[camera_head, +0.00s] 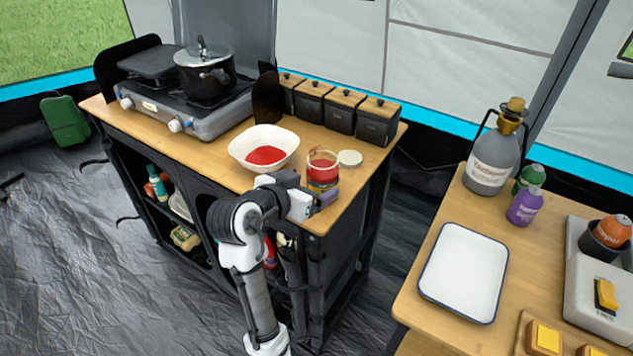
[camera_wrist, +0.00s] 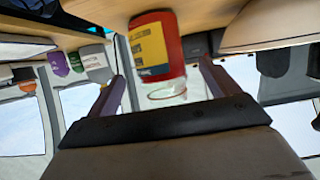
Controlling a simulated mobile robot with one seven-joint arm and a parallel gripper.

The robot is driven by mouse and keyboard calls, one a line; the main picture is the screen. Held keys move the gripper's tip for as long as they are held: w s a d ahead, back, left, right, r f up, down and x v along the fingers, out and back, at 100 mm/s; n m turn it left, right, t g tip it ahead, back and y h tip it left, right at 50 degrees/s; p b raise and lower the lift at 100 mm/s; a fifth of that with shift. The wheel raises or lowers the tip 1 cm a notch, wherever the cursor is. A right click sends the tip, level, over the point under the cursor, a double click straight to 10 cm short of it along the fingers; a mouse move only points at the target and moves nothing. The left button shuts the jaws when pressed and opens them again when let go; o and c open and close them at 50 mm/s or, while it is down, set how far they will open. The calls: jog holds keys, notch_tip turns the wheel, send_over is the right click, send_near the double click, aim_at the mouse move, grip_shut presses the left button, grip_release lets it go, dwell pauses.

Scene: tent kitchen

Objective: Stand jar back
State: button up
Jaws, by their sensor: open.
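The jar (camera_head: 322,176) is clear glass with red contents and a yellow, blue and red label. It appears to stand upright on the wooden counter (camera_head: 222,174), near its right front edge. My gripper (camera_head: 326,199) is open in front of the jar. In the wrist view, which is upside down, the jar (camera_wrist: 150,48) shows between the two spread purple fingers (camera_wrist: 160,75), with a gap on each side. Its clear rim (camera_wrist: 165,93) looks open. A pale round lid (camera_head: 350,158) lies on the counter beside it. The jar's lower front is partly hidden by my gripper in the head view.
A white bowl (camera_head: 244,146) with red contents stands left of the jar. Several black canisters with wooden lids (camera_head: 343,98) line the back. A stove (camera_head: 205,118) with a pot (camera_head: 207,83) is at left. A second table (camera_head: 421,307) with a white tray (camera_head: 441,268) is at right.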

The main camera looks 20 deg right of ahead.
jog(key=v, duration=0.7)
jog(key=shift+s+a, duration=0.25)
jog(key=shift+a, duration=0.05)
jog(key=shift+r, duration=0.2)
